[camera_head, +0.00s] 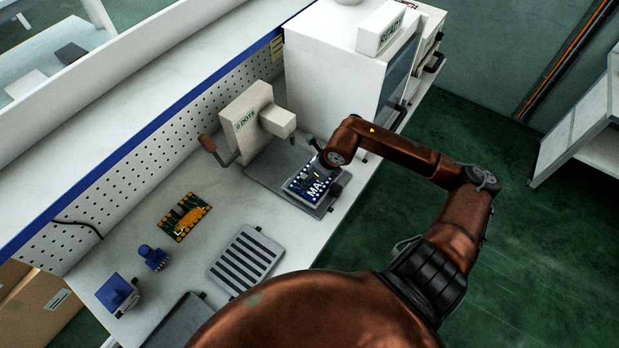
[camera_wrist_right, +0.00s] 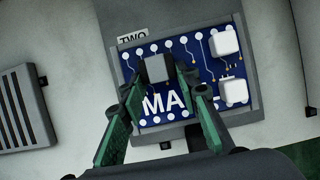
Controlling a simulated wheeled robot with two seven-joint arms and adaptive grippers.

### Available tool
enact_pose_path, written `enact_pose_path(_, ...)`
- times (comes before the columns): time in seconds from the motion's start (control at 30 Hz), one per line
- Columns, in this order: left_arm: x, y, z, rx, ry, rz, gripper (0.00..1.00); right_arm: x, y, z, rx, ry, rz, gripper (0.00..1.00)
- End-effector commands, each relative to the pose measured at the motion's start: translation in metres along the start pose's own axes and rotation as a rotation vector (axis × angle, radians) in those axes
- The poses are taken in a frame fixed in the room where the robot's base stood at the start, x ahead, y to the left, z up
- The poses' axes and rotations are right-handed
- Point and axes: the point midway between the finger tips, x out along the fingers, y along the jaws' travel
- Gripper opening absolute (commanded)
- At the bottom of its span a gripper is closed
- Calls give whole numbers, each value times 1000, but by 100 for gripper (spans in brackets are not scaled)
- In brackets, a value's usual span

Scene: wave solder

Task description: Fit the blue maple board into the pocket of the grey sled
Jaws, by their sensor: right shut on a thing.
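The blue maple board (camera_head: 303,190) has white dots, white blocks and white letters, of which "MA" shows. In the right wrist view the board (camera_wrist_right: 205,75) lies over the grey sled (camera_wrist_right: 254,100), with a grey rim along its right and lower sides. I cannot tell whether it sits fully down in the pocket. My right gripper (camera_wrist_right: 163,85) is shut on the board's dark grey block (camera_wrist_right: 157,68), its green fingers on either side. In the head view the right gripper (camera_head: 316,172) is over the board, partly hidden by my arm. My left gripper is out of view.
A cream press marked "DOTS" (camera_head: 249,122) stands behind the sled. A white cabinet (camera_head: 335,70) stands beyond it. A green-and-orange board (camera_head: 185,217), a slatted grey rack (camera_head: 247,258) and blue parts (camera_head: 153,257) lie on the white bench, with bare surface between.

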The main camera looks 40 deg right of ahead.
Motion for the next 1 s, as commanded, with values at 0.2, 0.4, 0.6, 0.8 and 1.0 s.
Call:
enact_pose_path(0.2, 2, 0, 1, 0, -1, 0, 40, 0, 0, 0, -1, 0, 0, 0)
enact_pose_path(0.4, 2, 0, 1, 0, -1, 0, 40, 0, 0, 0, 0, 0, 0, 0)
enact_pose_path(0.6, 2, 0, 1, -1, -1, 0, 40, 0, 0, 0, 0, 0, 0, 0)
enact_pose_path(0.8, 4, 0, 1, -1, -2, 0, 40, 2, 0, -1, 0, 0, 0, 0)
enact_pose_path(1.0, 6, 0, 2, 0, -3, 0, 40, 5, 0, -2, 0, 0, 0, 0)
